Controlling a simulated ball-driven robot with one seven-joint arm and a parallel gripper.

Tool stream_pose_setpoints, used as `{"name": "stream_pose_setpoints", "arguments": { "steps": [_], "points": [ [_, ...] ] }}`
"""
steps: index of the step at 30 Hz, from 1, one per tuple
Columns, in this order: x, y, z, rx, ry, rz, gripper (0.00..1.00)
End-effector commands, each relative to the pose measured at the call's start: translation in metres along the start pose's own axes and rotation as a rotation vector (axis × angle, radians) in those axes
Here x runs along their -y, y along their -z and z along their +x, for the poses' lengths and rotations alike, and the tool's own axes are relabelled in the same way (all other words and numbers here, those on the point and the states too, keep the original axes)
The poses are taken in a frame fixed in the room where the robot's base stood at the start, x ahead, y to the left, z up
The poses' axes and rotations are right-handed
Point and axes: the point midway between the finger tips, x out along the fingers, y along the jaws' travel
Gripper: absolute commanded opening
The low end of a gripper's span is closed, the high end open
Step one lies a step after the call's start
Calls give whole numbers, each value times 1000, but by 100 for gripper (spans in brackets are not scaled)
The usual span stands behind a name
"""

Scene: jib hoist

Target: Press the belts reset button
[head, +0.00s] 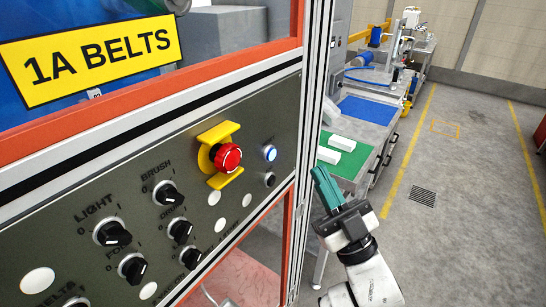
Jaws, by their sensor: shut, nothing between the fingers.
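A grey control panel (115,175) fills the left half of the head view, under a yellow "1A BELTS" sign (90,55). At its right end are a lit blue-white round button (270,153) and, just below, a dark round button (269,180). I cannot read a "reset" label by either. My gripper (317,171) has teal fingers, shut and empty, pointing up. In the picture it is right of the panel and its edge post, apart from both buttons.
A red emergency stop (228,157) with a yellow guard is left of the lit button. Several black knobs, including one by "LIGHT" (112,234), fill the lower panel. An aluminium post (314,110) edges the panel. Benches (384,122) stand behind; the floor at right is open.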

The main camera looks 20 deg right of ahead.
Motion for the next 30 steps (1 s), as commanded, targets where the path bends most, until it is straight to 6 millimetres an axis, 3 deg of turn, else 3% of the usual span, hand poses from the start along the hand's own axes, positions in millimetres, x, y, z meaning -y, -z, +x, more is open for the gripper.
{"name": "stream_pose_setpoints", "arguments": {
  "steps": [15,30],
  "points": [
    [31,-31,40,-1,1,0,0],
    [33,-33,44,1,1,0,0]
  ]
}}
